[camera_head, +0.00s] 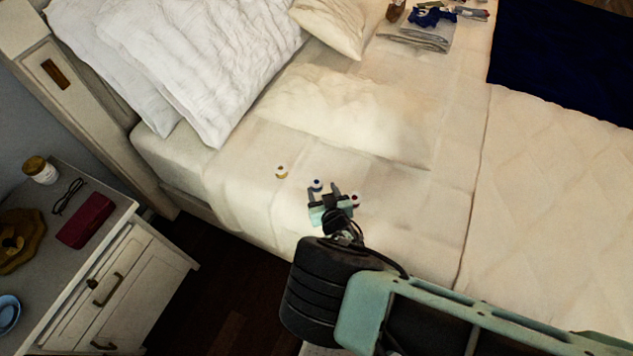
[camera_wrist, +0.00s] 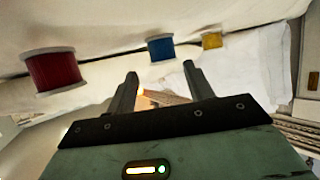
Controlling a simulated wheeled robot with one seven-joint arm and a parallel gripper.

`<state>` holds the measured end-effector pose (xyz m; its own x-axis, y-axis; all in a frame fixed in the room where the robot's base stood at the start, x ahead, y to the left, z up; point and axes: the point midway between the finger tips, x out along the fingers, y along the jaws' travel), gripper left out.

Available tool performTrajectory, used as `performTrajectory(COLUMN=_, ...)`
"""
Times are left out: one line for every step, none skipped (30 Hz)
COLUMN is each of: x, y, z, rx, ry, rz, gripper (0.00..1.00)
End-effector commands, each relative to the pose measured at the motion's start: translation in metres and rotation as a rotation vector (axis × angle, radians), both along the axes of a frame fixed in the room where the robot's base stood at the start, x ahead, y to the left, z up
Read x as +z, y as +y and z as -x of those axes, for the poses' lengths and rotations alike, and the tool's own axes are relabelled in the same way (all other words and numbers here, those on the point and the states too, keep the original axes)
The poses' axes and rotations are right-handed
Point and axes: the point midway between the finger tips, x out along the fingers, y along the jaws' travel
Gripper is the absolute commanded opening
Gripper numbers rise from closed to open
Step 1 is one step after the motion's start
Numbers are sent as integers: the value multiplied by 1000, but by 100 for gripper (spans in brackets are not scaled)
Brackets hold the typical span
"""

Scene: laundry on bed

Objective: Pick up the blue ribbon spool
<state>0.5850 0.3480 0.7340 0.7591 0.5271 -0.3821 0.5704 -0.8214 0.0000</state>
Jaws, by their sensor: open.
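The blue ribbon spool (camera_head: 317,185) lies on the bed near its front edge, just beyond my gripper (camera_head: 325,190) in the head view. It has white rims and a blue band, and in the wrist view the blue spool (camera_wrist: 161,48) sits ahead of and between the two fingers, apart from them. My gripper (camera_wrist: 160,80) is open and empty in the wrist view. A red spool (camera_wrist: 53,70) is to the left in the wrist view, and the red spool (camera_head: 354,199) is right of my gripper in the head view.
White pillows (camera_head: 200,60) lie at the head of the bed. A folded grey cloth (camera_head: 418,38) with small items is at the back. A nightstand (camera_head: 117,221) with a red case (camera_head: 86,221) stands at the left. The bed around the spools is clear.

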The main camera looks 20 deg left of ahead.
Motion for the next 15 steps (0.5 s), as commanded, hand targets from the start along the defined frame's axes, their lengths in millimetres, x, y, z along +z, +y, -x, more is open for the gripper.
performTrajectory(x=1, y=3, z=-6, rx=1, ry=0, rz=0, gripper=52)
performTrajectory(x=1, y=5, z=-9, rx=3, ry=-1, rz=1, gripper=52)
performTrajectory(x=-3, y=7, z=-12, rx=1, ry=0, rz=0, gripper=52)
performTrajectory(x=-5, y=9, z=-15, rx=1, ry=-1, rz=-1, gripper=52)
performTrajectory(x=-6, y=11, z=-17, rx=1, ry=0, rz=-2, gripper=52)
performTrajectory(x=-7, y=13, z=-20, rx=1, ry=0, rz=-2, gripper=52)
performTrajectory(x=-8, y=14, z=-21, rx=1, ry=0, rz=0, gripper=52)
performTrajectory(x=-9, y=14, z=-22, rx=1, ry=0, rz=0, gripper=52)
performTrajectory(x=-10, y=15, z=-23, rx=1, ry=0, rz=0, gripper=52)
performTrajectory(x=-10, y=16, z=-24, rx=1, ry=1, rz=0, gripper=52)
performTrajectory(x=-10, y=16, z=-24, rx=0, ry=1, rz=1, gripper=52)
performTrajectory(x=-10, y=16, z=-25, rx=0, ry=1, rz=1, gripper=52)
performTrajectory(x=-10, y=16, z=-25, rx=0, ry=1, rz=1, gripper=52)
performTrajectory(x=-10, y=16, z=-25, rx=0, ry=1, rz=1, gripper=52)
performTrajectory(x=-10, y=16, z=-24, rx=0, ry=1, rz=1, gripper=52)
